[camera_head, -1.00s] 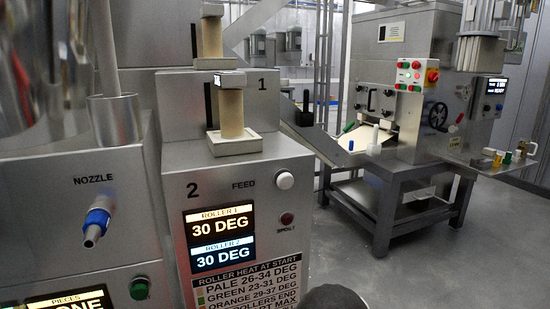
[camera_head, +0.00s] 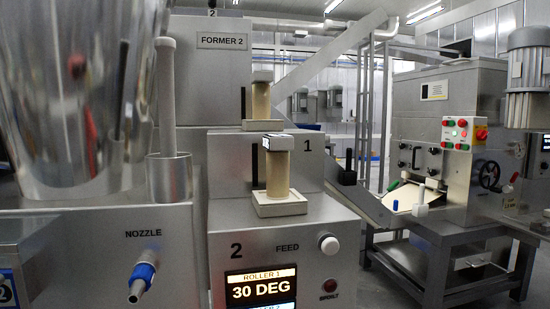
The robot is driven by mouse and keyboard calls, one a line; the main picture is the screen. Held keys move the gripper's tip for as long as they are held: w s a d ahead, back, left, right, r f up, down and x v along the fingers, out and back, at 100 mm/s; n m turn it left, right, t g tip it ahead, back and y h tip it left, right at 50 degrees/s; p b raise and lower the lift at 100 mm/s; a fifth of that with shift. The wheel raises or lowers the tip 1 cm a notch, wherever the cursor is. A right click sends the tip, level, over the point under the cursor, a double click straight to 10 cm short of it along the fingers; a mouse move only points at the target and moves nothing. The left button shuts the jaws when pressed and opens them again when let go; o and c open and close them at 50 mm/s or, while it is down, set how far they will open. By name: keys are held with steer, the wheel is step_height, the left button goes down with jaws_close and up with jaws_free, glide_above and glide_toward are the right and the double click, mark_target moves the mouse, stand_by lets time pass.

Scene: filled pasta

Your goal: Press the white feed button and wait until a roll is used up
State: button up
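The white feed button (camera_head: 328,245) is on the front of the grey machine marked 2, right of the word FEED. A beige roll (camera_head: 277,172) stands upright on a square base on the step marked 1, under a grey cap. A second beige roll (camera_head: 260,101) stands behind and above it, in front of the FORMER 2 panel. The display (camera_head: 261,289) reads ROLLER 1, 30 DEG; its lower part is cut off by the frame edge. My gripper is not in view.
A dark red button (camera_head: 330,285) sits below the feed button. A nozzle with a blue collar (camera_head: 142,277) sticks out at the left. A large shiny metal vessel (camera_head: 80,80) fills the upper left. Another machine with coloured buttons (camera_head: 461,132) stands at the right, with floor between.

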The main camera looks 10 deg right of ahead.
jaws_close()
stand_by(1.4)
